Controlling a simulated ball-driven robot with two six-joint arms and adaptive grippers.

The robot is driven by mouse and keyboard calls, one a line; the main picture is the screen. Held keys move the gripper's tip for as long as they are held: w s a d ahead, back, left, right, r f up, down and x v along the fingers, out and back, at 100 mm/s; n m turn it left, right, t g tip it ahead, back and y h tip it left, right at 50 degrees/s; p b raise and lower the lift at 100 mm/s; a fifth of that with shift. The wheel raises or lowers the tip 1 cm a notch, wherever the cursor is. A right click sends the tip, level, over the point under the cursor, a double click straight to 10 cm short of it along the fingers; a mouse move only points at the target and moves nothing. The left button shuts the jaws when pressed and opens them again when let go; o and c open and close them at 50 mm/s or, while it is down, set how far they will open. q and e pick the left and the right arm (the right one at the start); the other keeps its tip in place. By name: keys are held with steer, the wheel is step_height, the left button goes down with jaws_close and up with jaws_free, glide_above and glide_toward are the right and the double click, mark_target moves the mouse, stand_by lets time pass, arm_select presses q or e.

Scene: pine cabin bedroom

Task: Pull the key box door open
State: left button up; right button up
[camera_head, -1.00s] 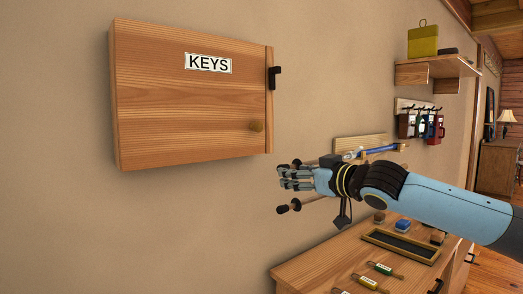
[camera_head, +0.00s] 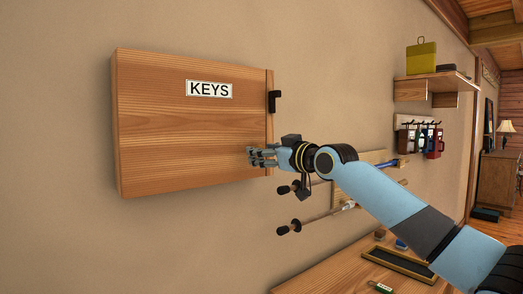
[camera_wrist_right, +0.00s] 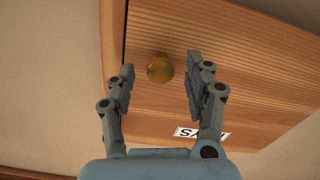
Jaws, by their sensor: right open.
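The wooden key box (camera_head: 185,130) is mounted on the wall, and its door, labelled KEYS (camera_head: 209,89), is shut. A black latch (camera_head: 274,101) sits at the door's right edge. My right gripper (camera_head: 252,156) is at the lower right of the door and hides the round knob in the head view. In the right wrist view the brass knob (camera_wrist_right: 160,68) lies between the open fingers (camera_wrist_right: 160,75), with gaps on both sides and nothing gripped. The label also shows there, upside down (camera_wrist_right: 202,133). My left gripper is not in view.
Below the box, dark-tipped rods (camera_head: 287,229) and a wooden rack stick out from the wall. A wooden surface (camera_head: 330,275) with a black tray (camera_head: 398,264) is lower right. Hanging tags (camera_head: 420,139) and a shelf (camera_head: 436,86) are at right.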

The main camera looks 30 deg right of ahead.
steer(key=shift+w+a, duration=0.1)
steer(key=shift+w, duration=0.45)
jaws_close()
